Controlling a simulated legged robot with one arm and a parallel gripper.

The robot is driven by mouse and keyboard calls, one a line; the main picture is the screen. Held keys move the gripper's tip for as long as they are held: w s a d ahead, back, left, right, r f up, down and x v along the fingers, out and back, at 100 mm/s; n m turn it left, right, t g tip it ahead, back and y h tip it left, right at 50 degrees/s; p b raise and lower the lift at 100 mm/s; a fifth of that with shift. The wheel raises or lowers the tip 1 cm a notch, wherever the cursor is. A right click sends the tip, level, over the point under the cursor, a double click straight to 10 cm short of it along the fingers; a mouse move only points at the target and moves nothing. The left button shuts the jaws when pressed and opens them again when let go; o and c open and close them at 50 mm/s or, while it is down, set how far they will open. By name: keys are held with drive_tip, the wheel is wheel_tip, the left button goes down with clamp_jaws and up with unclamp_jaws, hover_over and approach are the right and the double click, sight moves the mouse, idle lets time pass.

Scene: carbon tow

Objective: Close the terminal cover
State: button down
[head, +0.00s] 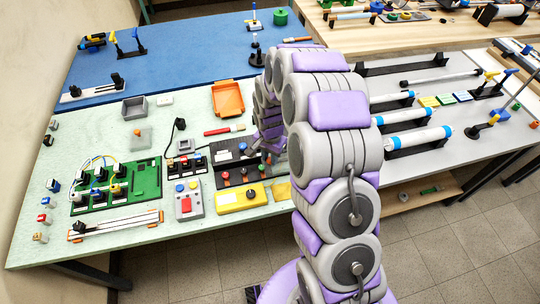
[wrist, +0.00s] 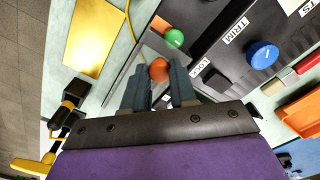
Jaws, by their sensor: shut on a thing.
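A see-through plate, which looks like the terminal cover (wrist: 146,58), stands at the right side of a black panel (head: 228,154) in the head view. In the wrist view it lies beside the dark panel marked TRIM and LOCK. A round orange knob (wrist: 160,69) is between the tips of my gripper (wrist: 159,76), which is shut on it. A green ball (wrist: 174,38) is just beyond the knob. My arm hides much of the cover in the head view, so its exact angle is unclear.
A blue knob (wrist: 263,54) sits on the dark panel. A yellow box (head: 241,198), a grey control box (head: 188,200) and a green circuit board (head: 118,186) are nearby on the pale table. An orange tray (head: 228,98) stands behind the panel.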

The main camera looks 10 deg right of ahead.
drive_tip(key=a+p, duration=0.4)
drive_tip(key=a, duration=1.3)
drive_tip(key=shift+a, duration=0.15)
drive_tip(key=c, duration=1.4)
unclamp_jaws()
drive_tip(key=o, duration=0.5)
drive_tip(key=shift+a, duration=0.35)
drive_tip(key=shift+d+r, duration=0.2)
drive_tip(key=shift+d, duration=0.1)
wheel_tip(320, 180, up, 17)
drive_tip(key=p, duration=0.2)
drive_tip(key=shift+a, duration=0.3)
